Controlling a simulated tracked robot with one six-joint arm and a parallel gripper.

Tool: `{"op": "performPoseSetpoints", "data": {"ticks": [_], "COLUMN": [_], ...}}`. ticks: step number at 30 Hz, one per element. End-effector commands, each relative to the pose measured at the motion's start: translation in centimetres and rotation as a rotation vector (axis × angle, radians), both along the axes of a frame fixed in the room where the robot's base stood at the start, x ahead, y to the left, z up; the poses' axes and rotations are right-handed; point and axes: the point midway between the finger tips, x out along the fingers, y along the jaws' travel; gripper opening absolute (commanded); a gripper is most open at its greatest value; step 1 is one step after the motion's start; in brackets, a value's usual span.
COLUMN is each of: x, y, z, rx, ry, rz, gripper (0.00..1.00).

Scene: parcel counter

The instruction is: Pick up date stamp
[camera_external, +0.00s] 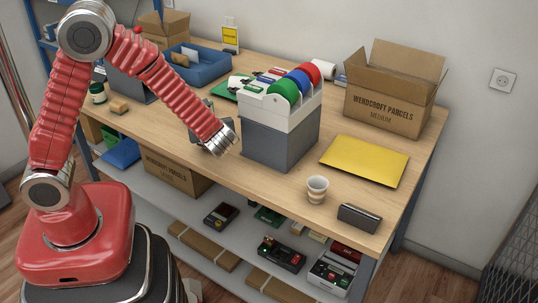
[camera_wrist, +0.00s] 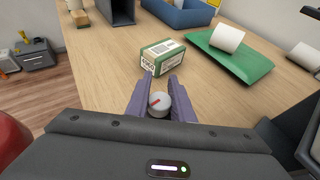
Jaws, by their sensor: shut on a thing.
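The date stamp appears to be the small round grey-white thing with a red mark (camera_wrist: 158,102) in the wrist view. It sits between the two purple-grey fingers of my gripper (camera_wrist: 160,98), which is shut on it. Only its top shows; its lower part is hidden, and I cannot tell whether it touches the counter. In the external view my gripper (camera_external: 210,142) is low over the wooden counter, left of the grey box (camera_external: 277,140); the stamp cannot be made out there.
A green-and-white carton (camera_wrist: 162,57) stands just beyond the fingers. A cup (camera_external: 317,188), yellow envelope (camera_external: 365,160) and open cardboard box (camera_external: 393,100) stand further right. Bare counter lies left of the carton.

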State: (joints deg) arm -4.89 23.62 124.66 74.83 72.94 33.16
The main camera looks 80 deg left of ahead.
Motion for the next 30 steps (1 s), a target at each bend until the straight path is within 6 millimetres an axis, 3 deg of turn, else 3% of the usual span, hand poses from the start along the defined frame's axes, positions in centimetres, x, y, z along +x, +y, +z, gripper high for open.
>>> {"op": "performPoseSetpoints", "data": {"ticks": [7,14,20,30], "x": [-0.1,0.0,-0.1,-0.1], "y": [-0.1,-0.1,0.0,0.0], "z": [-0.1,2.0,5.5,13.5], "rx": [-0.006,-0.005,-0.002,-0.002], "ry": [0.003,-0.002,-0.004,-0.005], "rz": [0.001,0.000,0.000,0.001], "gripper": [0.00,0.00,0.00,0.00]}}
